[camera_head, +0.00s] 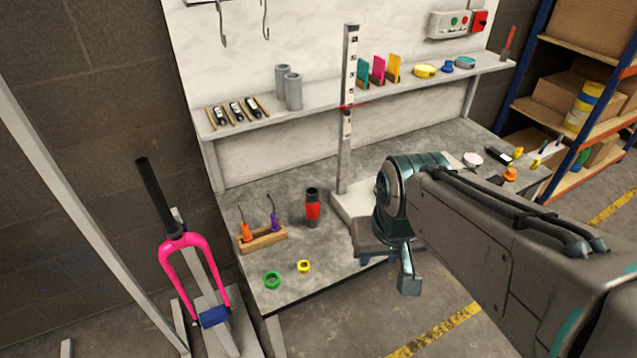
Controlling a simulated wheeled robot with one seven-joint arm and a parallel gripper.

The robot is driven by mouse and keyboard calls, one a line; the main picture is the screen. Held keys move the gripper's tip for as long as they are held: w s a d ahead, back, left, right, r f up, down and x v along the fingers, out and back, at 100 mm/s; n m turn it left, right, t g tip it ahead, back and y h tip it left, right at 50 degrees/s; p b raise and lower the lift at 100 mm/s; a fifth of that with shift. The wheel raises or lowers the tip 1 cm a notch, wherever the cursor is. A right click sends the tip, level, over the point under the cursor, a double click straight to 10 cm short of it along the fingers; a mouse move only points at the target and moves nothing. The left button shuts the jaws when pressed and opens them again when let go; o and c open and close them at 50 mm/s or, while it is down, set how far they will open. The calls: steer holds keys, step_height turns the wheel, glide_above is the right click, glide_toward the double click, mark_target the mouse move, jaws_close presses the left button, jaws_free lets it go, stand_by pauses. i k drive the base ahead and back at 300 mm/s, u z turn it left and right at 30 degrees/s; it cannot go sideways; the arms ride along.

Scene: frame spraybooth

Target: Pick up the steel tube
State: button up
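Two grey cylinders, a front one (293,91) and a rear one (282,77), stand upright side by side on the wall shelf. They look like metal tubes; I cannot tell which is the steel tube. My gripper (388,268) hangs at the end of my arm over the front edge of the workbench, well right of and below the cylinders, and apart from them.
The shelf (330,103) also holds small dark bottles and coloured cards. A tall upright post (347,150) stands on the bench right of the cylinders. A red and black cylinder (312,207) and a wooden tool block (262,239) stand below. A pink fork (187,243) stands left.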

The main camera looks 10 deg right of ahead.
mark_target(312, 201)
steer(key=z, duration=0.95)
steer(key=i, duration=0.9)
steer(key=u, duration=2.65)
